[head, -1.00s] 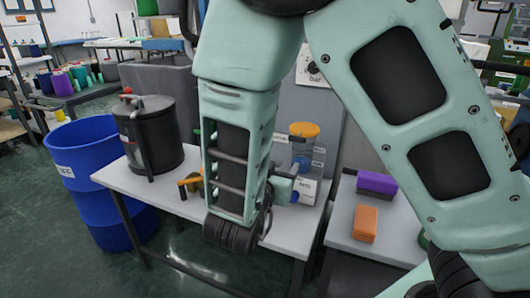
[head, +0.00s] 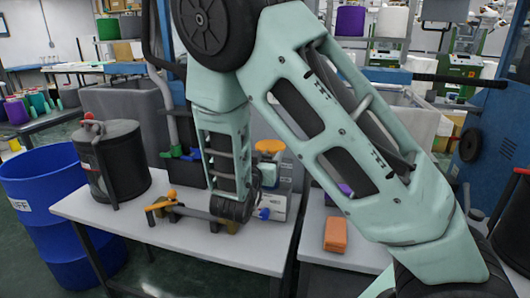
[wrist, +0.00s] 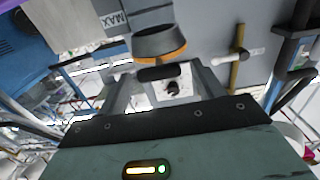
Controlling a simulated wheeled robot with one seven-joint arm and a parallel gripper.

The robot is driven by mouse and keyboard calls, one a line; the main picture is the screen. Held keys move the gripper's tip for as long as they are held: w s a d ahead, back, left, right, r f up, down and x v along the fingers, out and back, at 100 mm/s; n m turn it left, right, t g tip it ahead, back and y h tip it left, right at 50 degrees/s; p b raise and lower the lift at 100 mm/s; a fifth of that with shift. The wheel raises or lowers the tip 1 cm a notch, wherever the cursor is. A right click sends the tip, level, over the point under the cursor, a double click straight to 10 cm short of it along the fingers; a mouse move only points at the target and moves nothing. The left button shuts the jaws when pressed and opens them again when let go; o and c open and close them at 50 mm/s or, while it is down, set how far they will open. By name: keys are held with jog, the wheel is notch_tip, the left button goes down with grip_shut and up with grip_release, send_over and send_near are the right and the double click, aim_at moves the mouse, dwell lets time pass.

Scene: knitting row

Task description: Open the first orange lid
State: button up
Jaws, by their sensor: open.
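An orange lid (head: 270,146) sits on a container at the back of the middle white table, partly behind my arm in the head view. In the wrist view a dark grey round part with an orange rim (wrist: 160,45) is just beyond my gripper (wrist: 162,80). I cannot tell whether this is the same lid. My gripper's two fingers stand apart with nothing held between them. In the head view my forearm and wrist hang over the table, and the fingers cannot be made out there.
A black canister (head: 112,165) stands at the table's left, beside a blue barrel (head: 55,215). A pipe with a yellow-orange handle (head: 160,206) and a blue knob (head: 263,214) lie near my wrist. An orange block (head: 336,234) rests on the right table.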

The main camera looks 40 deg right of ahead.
aim_at(269, 148)
jog(key=shift+x, duration=1.55)
jog(key=shift+a, duration=0.1)
jog(key=c, duration=1.2)
